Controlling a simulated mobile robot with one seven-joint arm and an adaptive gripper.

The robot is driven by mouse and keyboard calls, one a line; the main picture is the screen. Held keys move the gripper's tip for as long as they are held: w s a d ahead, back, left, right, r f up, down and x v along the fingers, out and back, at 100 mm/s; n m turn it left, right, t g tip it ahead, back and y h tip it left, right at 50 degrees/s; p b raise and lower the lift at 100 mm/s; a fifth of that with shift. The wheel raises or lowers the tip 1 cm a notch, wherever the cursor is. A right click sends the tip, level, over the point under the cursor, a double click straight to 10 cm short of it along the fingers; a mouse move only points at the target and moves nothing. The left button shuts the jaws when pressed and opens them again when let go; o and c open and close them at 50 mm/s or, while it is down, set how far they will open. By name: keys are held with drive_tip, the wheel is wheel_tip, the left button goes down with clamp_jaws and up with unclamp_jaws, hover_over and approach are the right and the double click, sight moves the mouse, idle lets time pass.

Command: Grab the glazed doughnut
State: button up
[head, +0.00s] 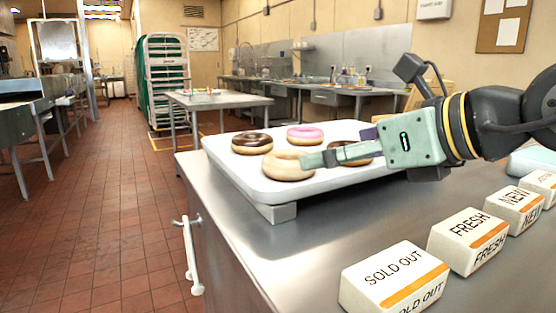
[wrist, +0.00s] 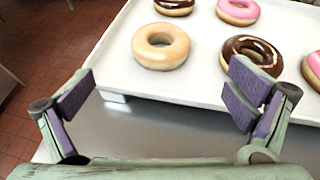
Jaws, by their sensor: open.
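The glazed doughnut (head: 287,167) is pale tan with a plain shiny top and lies on the white tray near its front left. In the wrist view the glazed doughnut (wrist: 160,46) lies whole and unobstructed beyond the fingers, left of centre. My gripper (head: 318,159) is green with purple pads, comes in from the right, and overlaps the doughnut's right edge in the head view. In the wrist view my gripper (wrist: 166,97) is wide open and empty, with its fingers spread to both sides and short of the doughnut.
The white tray (head: 240,177) also holds two chocolate doughnuts (head: 252,143) (wrist: 252,55) and pink ones (head: 305,134). The right finger overlaps the nearer chocolate doughnut in the wrist view. Label blocks, including "SOLD OUT" (head: 394,278), line the steel counter (head: 290,260) at front right.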

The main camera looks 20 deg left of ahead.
sight(294, 161)
drive_tip(key=x, duration=1)
drive_tip(key=shift+c, duration=0.4)
drive_tip(key=shift+f, duration=0.15)
drive_tip(key=c, duration=1.2)
